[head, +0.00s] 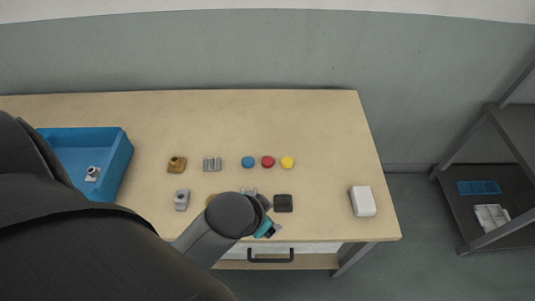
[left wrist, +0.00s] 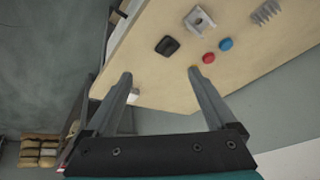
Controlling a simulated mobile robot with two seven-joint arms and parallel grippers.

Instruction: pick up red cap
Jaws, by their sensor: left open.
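The red cap (head: 268,161) lies on the table in the head view, between the blue cap (head: 248,162) and the yellow cap (head: 287,162). In the left wrist view the red cap (left wrist: 209,58) lies beyond the tip of the right-hand finger. My left gripper (left wrist: 161,75) is open, with nothing held between its fingers. In the head view my left gripper (head: 270,229) is near the table's front edge, nearer the front than the caps. Its fingers are mostly hidden there by my arm. My right gripper is not in view.
A black block (head: 283,203) and a grey part (head: 182,199) lie near the front of the wooden table (head: 320,125). A brass part (head: 177,164) and a ribbed grey part (head: 212,163) lie left of the caps. A blue bin (head: 127,158) is left, a white box (head: 362,201) right.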

